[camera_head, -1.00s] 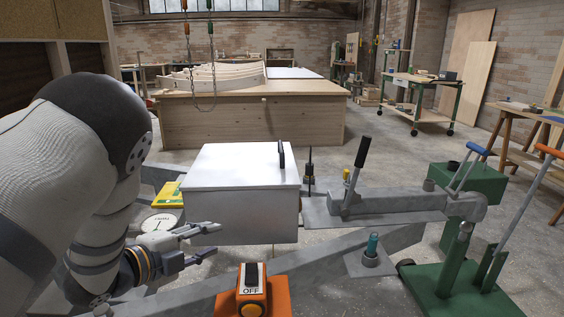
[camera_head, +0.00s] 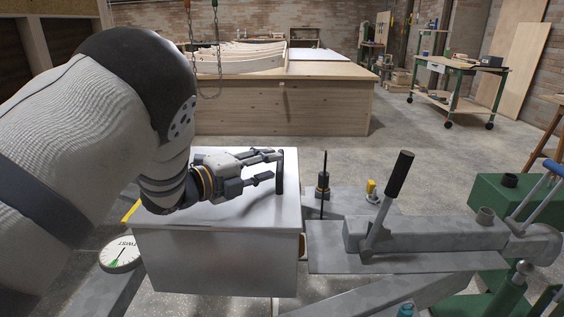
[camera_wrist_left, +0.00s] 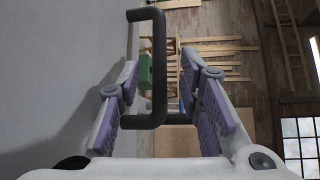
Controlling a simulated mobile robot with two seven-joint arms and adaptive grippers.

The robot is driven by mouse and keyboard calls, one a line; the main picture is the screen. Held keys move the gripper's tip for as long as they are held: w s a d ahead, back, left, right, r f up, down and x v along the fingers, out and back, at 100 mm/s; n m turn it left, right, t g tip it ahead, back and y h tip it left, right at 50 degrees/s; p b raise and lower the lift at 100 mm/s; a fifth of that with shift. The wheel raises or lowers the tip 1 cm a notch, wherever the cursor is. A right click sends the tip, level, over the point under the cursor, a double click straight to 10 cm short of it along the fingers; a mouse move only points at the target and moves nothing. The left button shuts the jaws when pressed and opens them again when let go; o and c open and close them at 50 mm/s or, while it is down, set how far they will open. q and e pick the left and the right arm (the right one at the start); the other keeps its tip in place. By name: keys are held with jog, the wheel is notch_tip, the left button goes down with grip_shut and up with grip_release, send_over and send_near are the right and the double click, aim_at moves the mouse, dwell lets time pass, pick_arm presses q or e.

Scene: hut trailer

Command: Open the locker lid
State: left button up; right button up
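The locker (camera_head: 215,262) is a pale grey box with a flat white lid (camera_head: 225,212), which lies shut. A black upright handle (camera_head: 280,178) stands at the lid's right edge. My left gripper (camera_head: 268,167) reaches across above the lid from the left, its fingertips at the handle. In the left wrist view, the black C-shaped handle (camera_wrist_left: 159,70) lies between the two spread fingers (camera_wrist_left: 160,88), with the lid's grey surface at the left. The fingers look apart from the bar. My right gripper is not in view.
Right of the locker is a grey metal beam (camera_head: 420,238) with a black-gripped lever (camera_head: 388,205) and a thin black rod (camera_head: 323,185). A round dial (camera_head: 120,254) is at the lower left. A wooden workbench (camera_head: 285,105) stands behind, with open floor between.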

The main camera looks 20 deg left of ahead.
aim_at(281, 162)
pick_arm(q)
jog(key=x, duration=0.4)
jog(key=shift+w+d, duration=0.25)
jog(key=shift+w, duration=0.1)
grip_shut()
